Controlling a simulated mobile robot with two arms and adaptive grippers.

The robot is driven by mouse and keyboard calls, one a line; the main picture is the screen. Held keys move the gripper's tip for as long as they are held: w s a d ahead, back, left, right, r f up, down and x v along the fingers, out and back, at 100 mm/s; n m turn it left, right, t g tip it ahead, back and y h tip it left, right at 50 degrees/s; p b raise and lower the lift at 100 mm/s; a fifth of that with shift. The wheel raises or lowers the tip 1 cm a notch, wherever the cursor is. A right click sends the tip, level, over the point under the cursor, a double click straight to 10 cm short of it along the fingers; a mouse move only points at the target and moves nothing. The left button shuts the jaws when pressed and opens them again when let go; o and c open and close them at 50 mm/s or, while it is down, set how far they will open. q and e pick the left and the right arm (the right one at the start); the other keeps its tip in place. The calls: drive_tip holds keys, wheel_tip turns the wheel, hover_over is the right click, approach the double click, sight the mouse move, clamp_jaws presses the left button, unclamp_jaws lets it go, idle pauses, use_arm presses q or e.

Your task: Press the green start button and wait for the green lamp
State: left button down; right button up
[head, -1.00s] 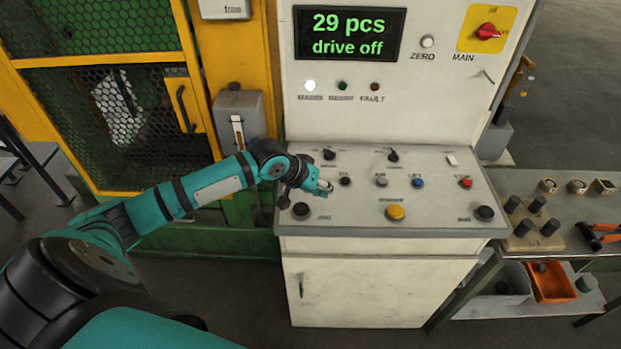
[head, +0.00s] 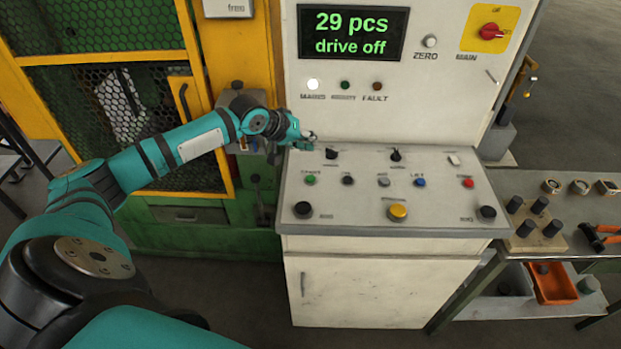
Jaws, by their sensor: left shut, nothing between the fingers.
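The green start button (head: 310,180) is at the left of the sloped control panel (head: 355,215), in plain view. The lamps sit in a row under the display (head: 352,33), which reads "29 pcs, drive off". The leftmost lamp (head: 313,85) is lit white. The green lamp (head: 345,85) in the middle looks dark, and so does the fault lamp (head: 377,86). My left gripper (head: 311,138) is shut and empty at the panel's back left edge, behind the green button and apart from it. My right gripper is not in view.
A black knob (head: 331,153) is close to the right of my left gripper. A yellow button (head: 397,211), a blue button (head: 420,182) and a red button (head: 467,183) are on the same panel. A workbench (head: 590,200) with parts stands at the right.

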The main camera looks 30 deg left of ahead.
use_arm(q)
drive_tip(key=b, duration=0.7)
hover_over(309, 176)
wheel_tip(309, 176, down, 6)
drive_tip(key=shift+s+f, duration=0.1)
drive_tip(key=shift+f, duration=1.1)
drive_tip(key=shift+f, duration=0.3)
drive_tip(key=shift+f, duration=0.6)
idle(0.6)
drive_tip(key=shift+r+p, duration=0.85)
drive_tip(key=shift+p, duration=0.3)
